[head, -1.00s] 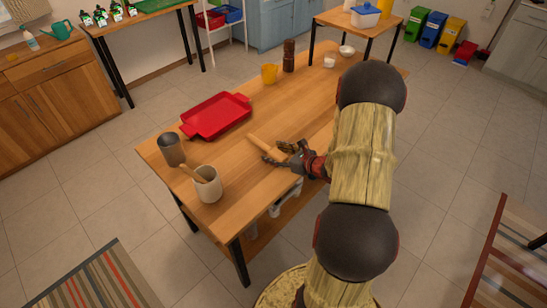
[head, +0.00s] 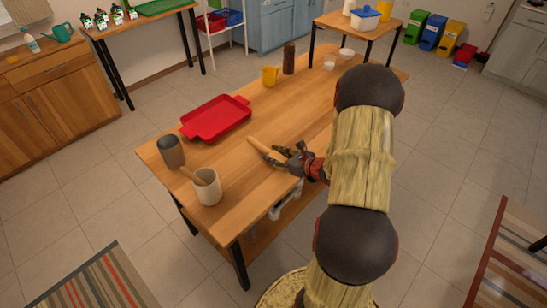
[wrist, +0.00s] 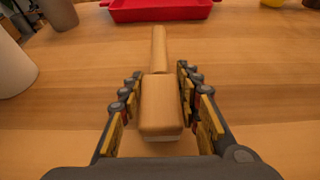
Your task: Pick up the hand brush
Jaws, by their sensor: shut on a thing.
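The hand brush (head: 258,145) is pale wood, with a narrow handle pointing away from me and a thicker block nearer me. In the wrist view the brush (wrist: 160,105) lies between the two fingers, with a sliver of white bristles under the block's near end. My gripper (head: 278,157) is shut on the brush's block from both sides, and its fingers also show in the wrist view (wrist: 159,78). In the head view the fingers partly hide the block. The brush is at or just above the wooden table (head: 225,160); I cannot tell whether it touches.
A red tray (head: 217,118) lies beyond the brush. A grey cup (head: 171,151) and a cream crock (head: 208,189) with a wooden utensil stand to the left. A yellow mug (head: 269,76) and a brown grinder (head: 289,58) stand farther back. The wood around the brush is clear.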

